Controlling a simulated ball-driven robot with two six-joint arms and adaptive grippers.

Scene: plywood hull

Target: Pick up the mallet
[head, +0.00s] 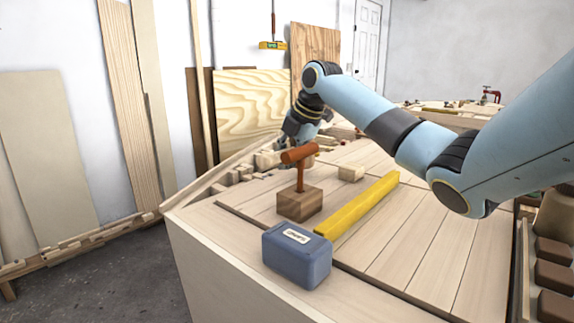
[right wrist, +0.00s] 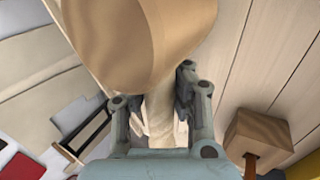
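A pale wooden mallet-like thing (right wrist: 140,40) fills the top of the right wrist view, its broad rounded head narrowing to a handle. My right gripper (right wrist: 160,105) has its dark pads on both sides of that handle and appears shut on it. In the head view my right gripper (head: 290,138) points down over the far left of the bench, its fingertips mostly hidden. A reddish-brown T-shaped tool (head: 300,153) stands upright on a brown wooden block (head: 299,204), nearer the camera; the block also shows in the right wrist view (right wrist: 262,135). My left gripper is not in view.
A blue box with a label (head: 297,255) and a long yellow bar (head: 360,203) lie on the planked top (head: 410,240). A small pale block (head: 351,173) lies behind the bar. Wood scraps line the far left edge. The planks right of the bar are clear.

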